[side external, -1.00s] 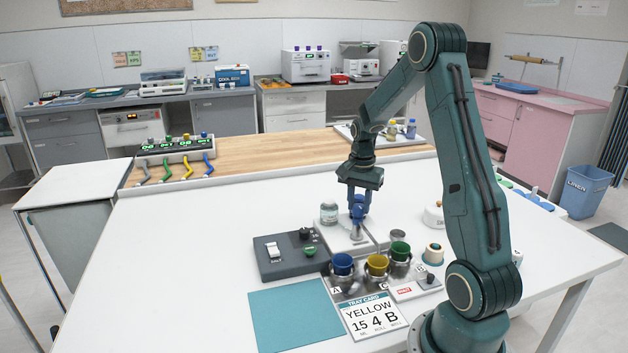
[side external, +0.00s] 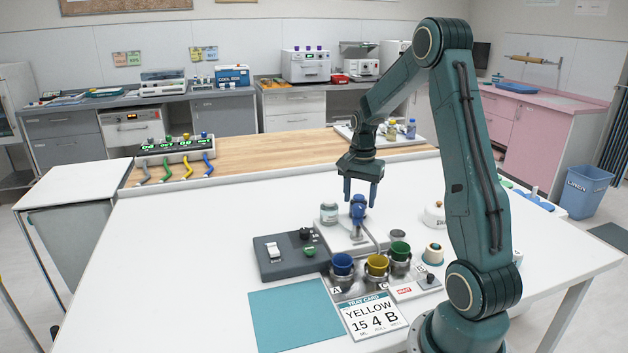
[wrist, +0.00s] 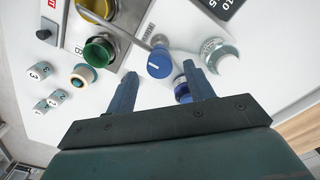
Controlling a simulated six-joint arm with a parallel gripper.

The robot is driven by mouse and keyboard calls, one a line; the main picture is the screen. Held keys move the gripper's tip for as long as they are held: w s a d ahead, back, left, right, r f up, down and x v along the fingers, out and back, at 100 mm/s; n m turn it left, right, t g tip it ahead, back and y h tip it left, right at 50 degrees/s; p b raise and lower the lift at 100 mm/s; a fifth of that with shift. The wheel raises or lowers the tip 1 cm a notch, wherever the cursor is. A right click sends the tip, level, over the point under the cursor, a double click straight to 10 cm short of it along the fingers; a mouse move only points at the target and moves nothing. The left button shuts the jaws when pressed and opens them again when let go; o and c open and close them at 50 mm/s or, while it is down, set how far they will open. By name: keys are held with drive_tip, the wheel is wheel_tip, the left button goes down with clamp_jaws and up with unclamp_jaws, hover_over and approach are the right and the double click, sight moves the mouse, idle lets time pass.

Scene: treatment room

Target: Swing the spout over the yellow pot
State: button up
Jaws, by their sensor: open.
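The spout (side external: 370,236) is a thin grey tube running from a blue knob (side external: 358,211) toward the pots. Its tip appears at the yellow pot (side external: 377,263); whether it is centred over it I cannot tell. The yellow pot stands between the blue pot (side external: 342,263) and the green pot (side external: 400,250). The wrist view also shows the knob (wrist: 159,63), the spout (wrist: 118,30) and the yellow pot (wrist: 98,8), cut off by the top edge. My gripper (side external: 360,202) is open and empty, its fingers just above the knob.
A clear jar (side external: 328,213) stands left of the knob. A dark switch box (side external: 285,255) lies front left. A tray card (side external: 372,316) reading YELLOW 15 4 B lies before the pots, beside a teal mat (side external: 295,315). The table's left side is clear.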

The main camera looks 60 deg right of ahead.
wheel_tip(320, 180, up, 12)
idle(0.5)
drive_tip(key=shift+f, duration=0.1)
drive_tip(key=s+a+r+n+t+h, duration=0.1)
drive_tip(key=a+r+n, duration=0.25)
drive_tip(key=a, duration=0.55)
drive_tip(key=s+a+r+n+t, duration=0.25)
drive_tip(key=a+n, duration=0.25)
drive_tip(key=a, duration=0.5)
drive_tip(key=s+a+f+n+t+y, duration=0.1)
drive_tip(key=s+a+f+n+t, duration=0.1)
drive_tip(key=s+a+n, duration=0.7)
drive_tip(key=shift+a+f, duration=0.15)
drive_tip(key=shift+a, duration=1.05)
